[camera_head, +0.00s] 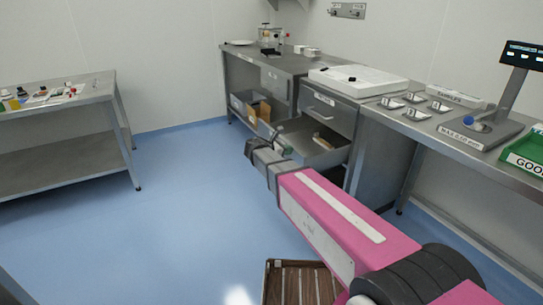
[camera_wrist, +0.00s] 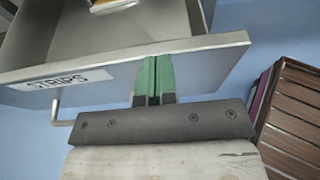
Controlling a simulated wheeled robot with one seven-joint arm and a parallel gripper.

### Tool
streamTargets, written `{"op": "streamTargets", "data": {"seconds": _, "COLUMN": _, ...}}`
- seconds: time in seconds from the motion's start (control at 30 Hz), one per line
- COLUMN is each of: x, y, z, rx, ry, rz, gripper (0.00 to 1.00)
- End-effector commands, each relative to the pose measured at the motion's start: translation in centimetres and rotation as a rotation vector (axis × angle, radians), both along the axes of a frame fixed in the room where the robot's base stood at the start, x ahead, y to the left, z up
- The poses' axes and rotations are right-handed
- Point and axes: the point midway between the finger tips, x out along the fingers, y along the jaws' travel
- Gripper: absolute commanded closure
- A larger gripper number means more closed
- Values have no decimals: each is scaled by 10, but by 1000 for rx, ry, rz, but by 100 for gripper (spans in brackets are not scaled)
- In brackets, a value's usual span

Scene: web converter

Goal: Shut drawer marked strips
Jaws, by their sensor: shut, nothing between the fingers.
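The drawer marked STRIPS (camera_wrist: 205,58) is pulled open, and its white label (camera_wrist: 57,80) faces me in the wrist view. A bent metal handle (camera_wrist: 58,116) is below the label. In the head view the open drawer (camera_head: 325,159) juts out from the grey cabinet. My gripper (camera_wrist: 154,62) is shut and empty. Its green fingertips are at the drawer's front panel, right of the label; I cannot tell whether they touch it. My gripper also shows at the drawer's front in the head view (camera_head: 281,141). A yellowish item (camera_wrist: 118,6) lies inside the drawer.
A brown slatted crate (camera_wrist: 295,122) is on the floor, also seen in the head view (camera_head: 300,283). A closed drawer (camera_head: 325,105) is above the open one. A steel bench (camera_head: 440,120) adjoins on the right. Blue floor (camera_head: 170,215) is clear to the left.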

Motion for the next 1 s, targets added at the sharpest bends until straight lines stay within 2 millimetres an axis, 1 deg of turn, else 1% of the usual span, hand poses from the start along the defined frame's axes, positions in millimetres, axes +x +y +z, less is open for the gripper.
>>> {"op": "streamTargets", "data": {"seconds": 0.03, "x": 9, "y": -14, "z": 0, "rx": 0, "ry": -1, "rz": -4, "gripper": 100}}
{"op": "streamTargets", "data": {"seconds": 0.1, "x": 19, "y": -31, "z": 0, "rx": 1, "ry": 0, "rz": -3, "gripper": 100}}
{"op": "streamTargets", "data": {"seconds": 0.4, "x": 63, "y": -102, "z": -1, "rx": 1, "ry": -1, "rz": -3, "gripper": 100}}
{"op": "streamTargets", "data": {"seconds": 0.6, "x": 89, "y": -142, "z": 0, "rx": 0, "ry": 0, "rz": -2, "gripper": 100}}
{"op": "streamTargets", "data": {"seconds": 0.8, "x": 107, "y": -172, "z": 0, "rx": 0, "ry": 0, "rz": -2, "gripper": 100}}
{"op": "streamTargets", "data": {"seconds": 1.0, "x": 116, "y": -188, "z": 0, "rx": 0, "ry": 0, "rz": 0, "gripper": 100}}
